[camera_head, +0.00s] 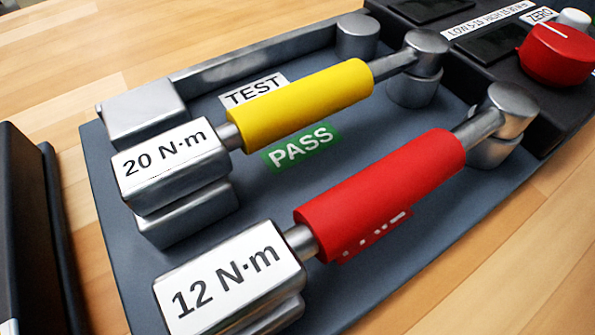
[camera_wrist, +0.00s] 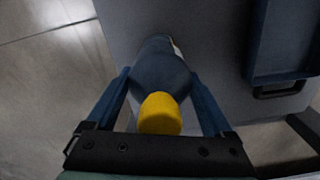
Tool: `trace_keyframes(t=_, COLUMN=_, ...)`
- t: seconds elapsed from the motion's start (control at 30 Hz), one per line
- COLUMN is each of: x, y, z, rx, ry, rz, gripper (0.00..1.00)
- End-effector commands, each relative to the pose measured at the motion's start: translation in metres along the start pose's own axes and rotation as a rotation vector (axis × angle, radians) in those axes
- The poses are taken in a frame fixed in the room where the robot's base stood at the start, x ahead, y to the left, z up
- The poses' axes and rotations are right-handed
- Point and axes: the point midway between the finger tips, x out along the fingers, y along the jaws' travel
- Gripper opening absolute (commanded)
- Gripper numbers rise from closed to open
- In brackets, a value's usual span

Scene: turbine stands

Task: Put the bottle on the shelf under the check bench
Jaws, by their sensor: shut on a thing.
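In the wrist view, my gripper (camera_wrist: 159,76) is shut on the bottle (camera_wrist: 160,66), with one blue finger on each side. The bottle is dark blue-grey with a yellow cap (camera_wrist: 160,114) towards the camera; a bit of pale label shows at its far end. A flat grey surface (camera_wrist: 215,30) lies beyond the bottle; I cannot tell whether the bottle touches it. The check bench's wooden top (camera_head: 60,45) fills the head view. No shelf can be made out for sure, and the head view shows neither bottle nor gripper.
On the bench top, a grey plate (camera_head: 110,215) carries a yellow-handled tool (camera_head: 305,103) and a red-handled tool (camera_head: 380,193). A black box with a red knob (camera_head: 560,55) stands at the upper right. In the wrist view, a blue unit with a handle (camera_wrist: 282,90) is at right; tiled floor (camera_wrist: 45,70) at left.

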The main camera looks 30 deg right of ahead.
Motion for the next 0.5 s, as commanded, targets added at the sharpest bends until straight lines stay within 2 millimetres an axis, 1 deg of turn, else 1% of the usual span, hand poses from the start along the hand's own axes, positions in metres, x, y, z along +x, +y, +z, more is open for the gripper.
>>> trace_keyframes(t=0.27, x=-0.0002, y=-0.0002, z=0.0, rx=0.0, ry=0.0, rz=0.0, gripper=0.0)
trace_keyframes(t=0.5, x=0.0038, y=-0.0002, z=0.0, rx=0.0, ry=0.0, rz=0.0, gripper=0.0)
